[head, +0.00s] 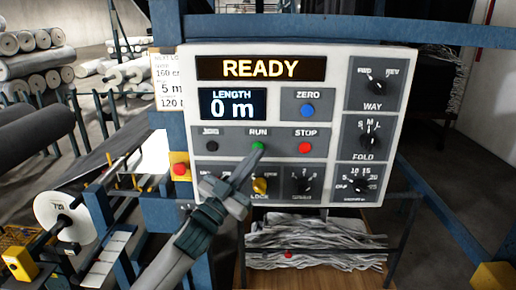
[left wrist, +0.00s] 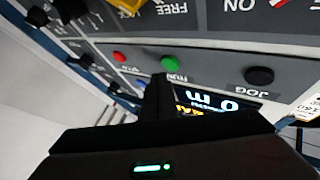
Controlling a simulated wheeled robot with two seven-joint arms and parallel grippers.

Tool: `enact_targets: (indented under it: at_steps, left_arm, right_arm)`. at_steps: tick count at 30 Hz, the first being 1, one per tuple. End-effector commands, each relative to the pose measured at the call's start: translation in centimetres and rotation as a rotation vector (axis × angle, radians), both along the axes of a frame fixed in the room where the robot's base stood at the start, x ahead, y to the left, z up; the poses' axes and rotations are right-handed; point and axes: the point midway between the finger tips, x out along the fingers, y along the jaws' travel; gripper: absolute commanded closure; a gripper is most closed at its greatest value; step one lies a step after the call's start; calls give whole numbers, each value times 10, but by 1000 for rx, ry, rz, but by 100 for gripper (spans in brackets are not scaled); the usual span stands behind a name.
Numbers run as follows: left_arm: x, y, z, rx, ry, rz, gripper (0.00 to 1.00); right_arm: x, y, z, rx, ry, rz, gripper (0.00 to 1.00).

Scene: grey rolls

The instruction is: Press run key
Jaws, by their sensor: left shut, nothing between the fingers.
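The green RUN key (head: 258,146) sits in the middle row of the white control panel (head: 334,62), between a black key and the red STOP key (head: 305,148). My left gripper (head: 258,153) is shut and empty, its tip right at the lower edge of the RUN key in the head view. The left wrist view also shows the green key (left wrist: 169,62) uncovered, with the dark fingertips (left wrist: 162,78) close beside it. I cannot tell whether they touch. The display reads READY (head: 260,68) and the length display (head: 232,105) reads 0 m. My right gripper is out of view.
The blue ZERO key (head: 307,110) is above STOP. A yellow LOCK knob (head: 260,186) and several black knobs sit around my left gripper. A red button on a yellow box (head: 180,168) stands left of the panel. Grey rolls (head: 35,65) lie at the left.

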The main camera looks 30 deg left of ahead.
Motion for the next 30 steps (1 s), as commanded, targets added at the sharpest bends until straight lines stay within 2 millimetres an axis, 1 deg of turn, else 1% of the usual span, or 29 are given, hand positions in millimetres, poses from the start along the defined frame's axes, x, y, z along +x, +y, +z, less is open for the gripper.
enact_targets:
  at_steps: [16,30]
  left_arm:
    - [0,0,0,0,0,0,100]
    - [7,4,0,0,0,0,100]
  right_arm:
    - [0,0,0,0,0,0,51]
    - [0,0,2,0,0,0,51]
